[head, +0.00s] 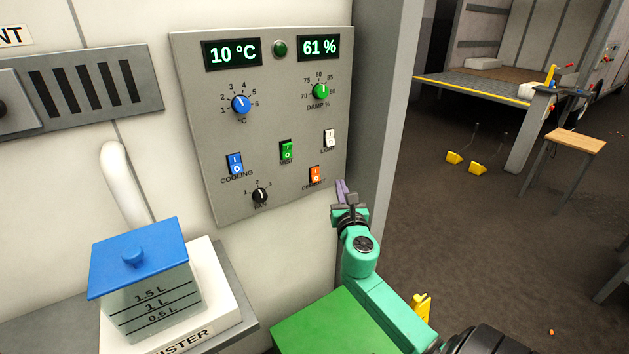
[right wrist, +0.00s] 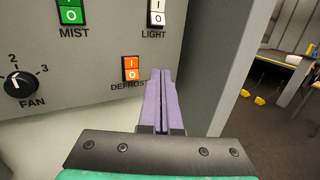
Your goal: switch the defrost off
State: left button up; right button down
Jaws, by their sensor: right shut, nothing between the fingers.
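The defrost switch (head: 316,174) is an orange rocker at the lower right of a grey control panel (head: 210,120). It also shows in the right wrist view (right wrist: 131,69), marked I above and O below; which half is pressed in is too small to tell. My right gripper (head: 342,188) is shut and empty, its purple fingers just right of and below the switch in the head view. In the right wrist view its fingertips (right wrist: 161,72) are just right of the switch; whether they touch the panel I cannot tell. My left gripper is not in view.
Near the defrost switch are the white light switch (head: 329,138), green mist switch (head: 286,150), blue cooling switch (head: 235,163) and black fan knob (head: 260,196). A blue-lidded mister tank (head: 150,290) stands at lower left. The panel's right side borders a grey door frame (head: 385,120).

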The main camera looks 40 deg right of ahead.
jog(key=b, duration=0.5)
send_near(319, 176)
jog(key=w+d+r, duration=0.1)
jog(key=w+d, duration=0.2)
jog(key=shift+w+d, duration=0.2)
jog(key=shift+w, duration=0.2)
dwell(1.2)
jog(key=shift+w+f, duration=0.15)
jog(key=shift+w, duration=0.25)
jog(key=shift+w+d+f+b, duration=0.1)
jog(key=shift+w+f+b, duration=0.05)
jog(key=shift+w+b, duration=0.25)
dwell(0.6)
jog(key=shift+s, duration=0.15)
